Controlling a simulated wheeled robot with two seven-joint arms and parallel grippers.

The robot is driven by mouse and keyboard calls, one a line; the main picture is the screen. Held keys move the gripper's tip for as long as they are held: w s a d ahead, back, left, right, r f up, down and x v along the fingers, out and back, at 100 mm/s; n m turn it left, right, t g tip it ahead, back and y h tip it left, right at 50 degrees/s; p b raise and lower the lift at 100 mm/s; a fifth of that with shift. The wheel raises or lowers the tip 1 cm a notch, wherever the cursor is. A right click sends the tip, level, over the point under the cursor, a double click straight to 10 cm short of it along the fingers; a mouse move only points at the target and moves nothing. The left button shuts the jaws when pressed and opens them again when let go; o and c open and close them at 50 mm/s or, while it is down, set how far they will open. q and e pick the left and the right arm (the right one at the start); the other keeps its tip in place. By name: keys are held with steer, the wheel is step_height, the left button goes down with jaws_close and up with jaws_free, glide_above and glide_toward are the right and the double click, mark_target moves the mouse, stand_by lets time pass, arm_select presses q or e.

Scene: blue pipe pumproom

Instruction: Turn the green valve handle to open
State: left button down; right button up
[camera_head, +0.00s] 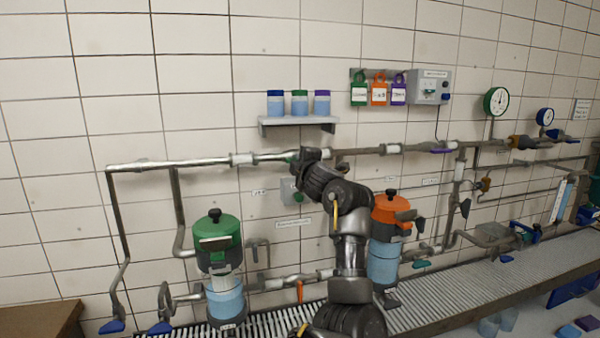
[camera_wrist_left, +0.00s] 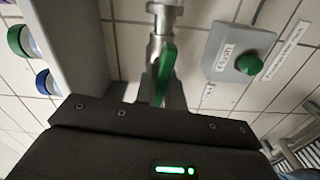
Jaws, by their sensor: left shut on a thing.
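The green valve handle (camera_wrist_left: 166,73) shows in the left wrist view as a narrow green lever, just beyond my gripper's dark body. It looks roughly in line with the metal pipe (camera_wrist_left: 157,30) in that picture; its exact angle is hard to tell. My left gripper (camera_head: 297,161) is at the upper wall pipe (camera_head: 200,161) in the head view, shut on the handle. There the gripper covers most of the handle. In the wrist view, the gripper's body hides the handle's near end. My right gripper is in neither view.
A shelf (camera_head: 298,122) with three jars is on the wall above the gripper. A grey box with a green button (camera_wrist_left: 249,65) is close beside the handle. A green-topped canister (camera_head: 217,230) and an orange-topped canister (camera_head: 390,210) stand below the pipe, either side of my arm.

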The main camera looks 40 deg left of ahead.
arm_select(q)
steer(key=shift+f+n+b, duration=0.15)
steer(key=shift+n+b, duration=0.6)
steer(key=shift+n, duration=0.15)
steer(key=c, duration=1.5)
jaws_free()
steer(key=b+v, duration=0.3)
steer(key=v, duration=0.7)
steer(key=shift+s+d, duration=0.25)
steer(key=shift+d, duration=0.1)
